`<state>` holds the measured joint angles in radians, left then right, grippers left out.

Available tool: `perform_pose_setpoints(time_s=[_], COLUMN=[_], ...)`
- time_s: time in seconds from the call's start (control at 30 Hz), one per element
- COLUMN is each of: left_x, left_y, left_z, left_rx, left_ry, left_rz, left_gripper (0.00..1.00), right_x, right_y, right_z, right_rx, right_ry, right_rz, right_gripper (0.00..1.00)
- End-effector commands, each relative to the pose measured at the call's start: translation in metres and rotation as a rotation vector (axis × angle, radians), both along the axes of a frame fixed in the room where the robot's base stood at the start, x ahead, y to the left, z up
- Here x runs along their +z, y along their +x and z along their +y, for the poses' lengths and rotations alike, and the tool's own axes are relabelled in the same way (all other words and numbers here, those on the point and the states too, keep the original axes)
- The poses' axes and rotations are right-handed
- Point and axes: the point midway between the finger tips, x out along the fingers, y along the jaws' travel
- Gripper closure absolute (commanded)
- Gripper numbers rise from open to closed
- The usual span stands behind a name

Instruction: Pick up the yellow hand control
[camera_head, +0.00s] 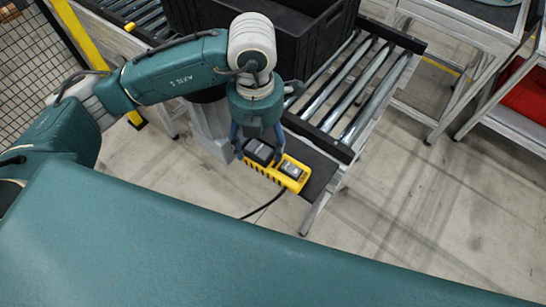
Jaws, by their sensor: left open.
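The yellow hand control (291,184) lies on a dark shelf at the near end of the roller conveyor. It has dark parts on its top, and a black cable runs from it down toward the floor. My left gripper (259,158) points down over the left part of the hand control, with its fingers open on either side. The gripper hides some of the control, and I cannot tell whether the fingers touch it. My right gripper is not in view.
A black crate (291,45) stands on the conveyor behind my left gripper. The bare rollers (352,88) are to its right. Metal tables stand at the upper right, one with a red bin (526,92). A mesh fence (30,62) with a yellow post is at the left.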

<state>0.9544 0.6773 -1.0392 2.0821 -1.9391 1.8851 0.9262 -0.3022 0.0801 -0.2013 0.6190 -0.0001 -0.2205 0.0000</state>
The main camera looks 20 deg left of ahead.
Motion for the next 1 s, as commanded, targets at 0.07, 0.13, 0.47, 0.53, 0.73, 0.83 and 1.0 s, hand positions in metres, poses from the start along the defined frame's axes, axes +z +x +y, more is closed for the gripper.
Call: perform_pose_setpoints(time_s=[0.07, 0.13, 0.47, 0.53, 0.73, 0.83, 1.0], left_x=[-0.0072, -0.0113, -0.0126, -0.0125, -0.0118, -0.0113, -0.004], left_y=[-0.0007, -0.0002, 0.0003, 0.0003, 0.0006, 0.0007, 0.0013], left_z=[0.0002, 0.0001, -0.0001, -0.0001, -0.0003, -0.0003, -0.0007], left_rx=[0.001, 0.0, -0.001, 0.0, 0.0, 0.0, 0.0], left_ry=[0.001, 0.0, 0.0, 0.0, -0.001, -0.001, -0.002], left_rz=[0.003, 0.0, -0.001, -0.001, -0.003, -0.003, -0.004], left_gripper=[0.35, 0.35, 0.57, 0.71, 0.9, 0.9, 0.91], right_x=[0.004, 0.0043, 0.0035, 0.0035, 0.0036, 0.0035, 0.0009], right_y=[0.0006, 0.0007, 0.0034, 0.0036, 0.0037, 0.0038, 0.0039], right_z=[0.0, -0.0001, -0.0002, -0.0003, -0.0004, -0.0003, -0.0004], right_rx=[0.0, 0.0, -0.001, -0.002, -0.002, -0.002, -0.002], right_ry=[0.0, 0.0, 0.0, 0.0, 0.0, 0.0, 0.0], right_rz=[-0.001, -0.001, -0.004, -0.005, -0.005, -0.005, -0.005], right_gripper=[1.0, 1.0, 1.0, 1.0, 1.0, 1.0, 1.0])
